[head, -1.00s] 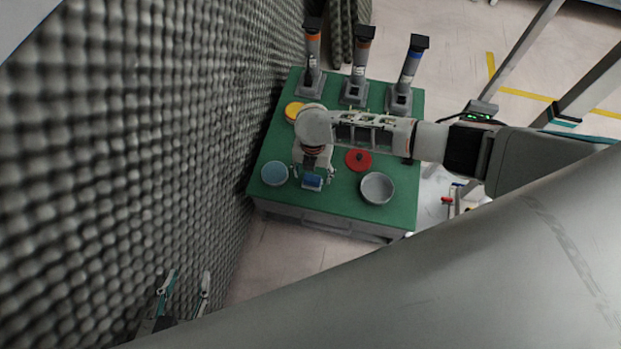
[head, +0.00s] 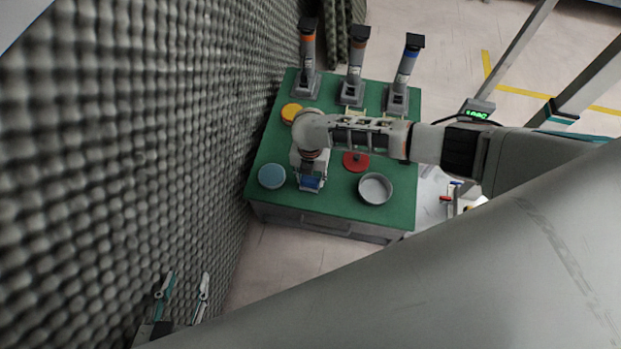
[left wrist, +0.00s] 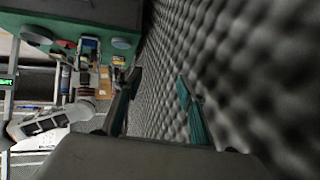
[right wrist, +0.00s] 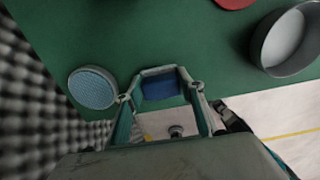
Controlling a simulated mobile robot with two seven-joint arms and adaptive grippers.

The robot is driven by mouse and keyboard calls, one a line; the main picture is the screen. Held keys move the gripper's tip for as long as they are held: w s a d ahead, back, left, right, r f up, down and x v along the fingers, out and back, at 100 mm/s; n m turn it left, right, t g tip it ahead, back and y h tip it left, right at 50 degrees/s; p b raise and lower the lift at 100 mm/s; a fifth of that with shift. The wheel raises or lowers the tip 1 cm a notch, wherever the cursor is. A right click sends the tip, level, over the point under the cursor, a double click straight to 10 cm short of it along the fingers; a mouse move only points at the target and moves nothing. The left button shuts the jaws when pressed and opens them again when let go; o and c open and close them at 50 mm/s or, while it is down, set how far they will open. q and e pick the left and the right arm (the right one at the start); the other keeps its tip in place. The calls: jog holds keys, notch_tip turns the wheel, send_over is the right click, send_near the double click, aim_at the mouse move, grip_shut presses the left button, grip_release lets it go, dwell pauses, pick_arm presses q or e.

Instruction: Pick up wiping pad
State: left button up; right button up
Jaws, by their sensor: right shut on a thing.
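The wiping pad (head: 311,182) is a blue block at the front edge of the green table, between a light blue disc and a grey bowl. In the right wrist view the pad (right wrist: 161,88) sits between the fingertips. My right gripper (right wrist: 160,90) is shut on it, with a finger on each side; the gripper also shows from above in the head view (head: 311,178). My left gripper (head: 182,285) is open and empty at the lower left, beside the foam wall, with its fingers apart in the left wrist view (left wrist: 160,82).
The green table (head: 340,205) carries a light blue disc (head: 272,176), a grey bowl (head: 375,188), a red lid (head: 356,161), a yellow disc (head: 291,113) and three dispensers (head: 355,65) at the back. The foam wall (head: 120,150) runs along the left, close to my left gripper.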

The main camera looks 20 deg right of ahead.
jog(key=r, duration=0.1)
jog(key=r+p, duration=0.1)
jog(key=r, duration=0.3)
jog(key=shift+w+p, duration=0.3)
jog(key=shift+w, duration=0.1)
pick_arm(q)
jog(key=p, duration=0.1)
jog(key=a+p, duration=0.1)
jog(key=p, duration=0.1)
jog(key=s+a+p, duration=0.1)
jog(key=p, duration=0.1)
jog(key=shift+s+a+r+y, duration=0.15)
jog(key=shift+r+y, duration=0.1)
jog(key=shift+y, duration=0.15)
pick_arm(e)
notch_tip(320, 180, up, 14)
jog(key=shift+s+r, duration=0.15)
jog(key=shift+s, duration=0.2)
jog(key=o, duration=0.6)
jog(key=c, duration=0.4)
